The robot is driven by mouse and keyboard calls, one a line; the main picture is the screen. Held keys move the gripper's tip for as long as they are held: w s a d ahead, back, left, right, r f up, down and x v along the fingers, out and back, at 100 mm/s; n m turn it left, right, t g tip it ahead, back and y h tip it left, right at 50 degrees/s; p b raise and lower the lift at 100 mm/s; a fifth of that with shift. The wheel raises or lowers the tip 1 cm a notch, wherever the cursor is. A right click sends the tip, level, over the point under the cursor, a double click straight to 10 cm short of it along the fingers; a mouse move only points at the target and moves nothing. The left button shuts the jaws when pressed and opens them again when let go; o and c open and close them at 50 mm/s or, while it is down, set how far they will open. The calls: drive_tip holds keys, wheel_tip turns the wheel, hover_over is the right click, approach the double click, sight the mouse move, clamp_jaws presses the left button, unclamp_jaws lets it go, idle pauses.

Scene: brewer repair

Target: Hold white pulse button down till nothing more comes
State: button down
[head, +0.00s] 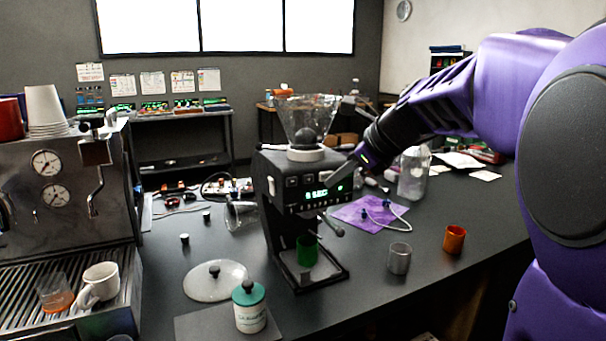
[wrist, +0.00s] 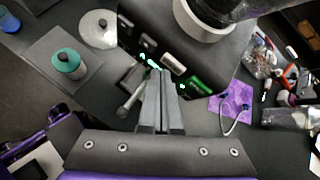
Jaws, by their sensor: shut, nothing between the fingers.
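The black grinder (head: 285,215) stands on the dark counter, with a green lit display (head: 316,194) and a row of small keys on its front. In the wrist view a pale key (wrist: 173,62) sits just beyond my fingertips; I cannot tell for sure that it is the white pulse button. My gripper (head: 336,182) is shut and empty, its tips at the right part of the front panel. The closed fingers also show in the wrist view (wrist: 161,76). Whether they touch or press a key cannot be told. A green cup (head: 307,250) stands under the outlet.
A clear hopper (head: 306,118) tops the grinder. A steel cup (head: 399,258) and an orange cup (head: 454,239) stand to the right, near a purple cloth (head: 370,213). A teal-lidded jar (head: 249,308) and a glass lid (head: 214,283) lie in front left. An espresso machine (head: 75,200) is far left.

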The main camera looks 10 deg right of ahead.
drive_tip(key=shift+w+a+p, duration=0.15)
drive_tip(key=shift+w+p, duration=0.15)
drive_tip(key=shift+w, duration=0.15)
idle(0.6)
drive_tip(key=shift+s, duration=0.1)
idle(4.3)
drive_tip(key=shift+s+d, duration=0.25)
drive_tip(key=shift+s, duration=0.4)
drive_tip(key=s, duration=0.1)
drive_tip(key=s+d, duration=0.1)
drive_tip(key=s, duration=0.2)
drive_tip(key=shift+s+d+r+b, duration=0.15)
drive_tip(key=shift+s+d+b, duration=0.15)
drive_tip(key=shift+s+d, duration=0.1)
